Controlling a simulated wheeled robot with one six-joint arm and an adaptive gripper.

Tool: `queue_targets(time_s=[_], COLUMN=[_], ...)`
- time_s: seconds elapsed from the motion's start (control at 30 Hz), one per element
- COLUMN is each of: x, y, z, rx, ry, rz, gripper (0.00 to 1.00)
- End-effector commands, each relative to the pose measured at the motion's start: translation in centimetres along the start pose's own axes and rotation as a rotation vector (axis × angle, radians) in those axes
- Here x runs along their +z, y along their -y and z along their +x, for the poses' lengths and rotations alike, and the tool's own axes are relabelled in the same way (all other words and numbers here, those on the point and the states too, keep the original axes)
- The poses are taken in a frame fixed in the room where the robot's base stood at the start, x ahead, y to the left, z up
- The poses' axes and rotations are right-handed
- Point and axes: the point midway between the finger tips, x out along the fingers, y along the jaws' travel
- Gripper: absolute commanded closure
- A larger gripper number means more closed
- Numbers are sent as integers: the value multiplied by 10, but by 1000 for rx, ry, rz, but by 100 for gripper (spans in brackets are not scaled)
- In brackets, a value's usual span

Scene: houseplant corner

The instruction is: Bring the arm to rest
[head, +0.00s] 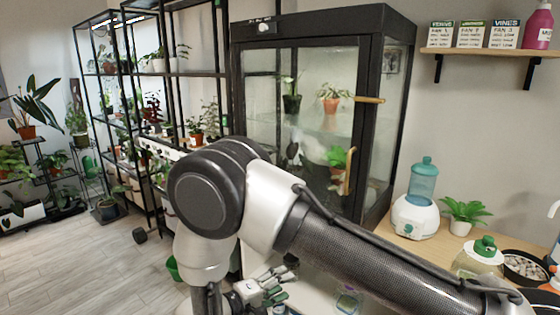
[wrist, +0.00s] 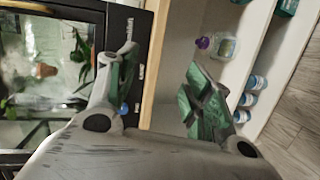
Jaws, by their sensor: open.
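My arm (head: 365,250) crosses the lower middle of the head view, its dark-capped joint raised in front of the glass cabinet. My gripper (head: 268,290) hangs low near the bottom edge of that view, partly behind the arm. In the wrist view my gripper (wrist: 155,85) shows two grey fingers with green pads, spread well apart. Nothing is held between them. The wrist view is turned on its side. Whether any finger touches something cannot be told.
A black glass cabinet (head: 317,22) with potted plants stands behind my arm. A wooden counter (head: 415,250) at right bears a humidifier (head: 416,215) and a small plant (head: 462,215). In the wrist view, a purple-capped bottle (wrist: 222,46) stands on a shelf beyond the fingers. Open floor (head: 85,262) lies left.

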Motion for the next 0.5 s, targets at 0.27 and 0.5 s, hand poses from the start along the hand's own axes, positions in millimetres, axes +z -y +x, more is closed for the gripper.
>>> queue_targets(time_s=[0.27, 0.5], x=[76, 143], y=[-90, -178], z=[37, 61], rx=[-393, -872], ry=[331, 403], rz=[-430, -456], gripper=[49, 49])
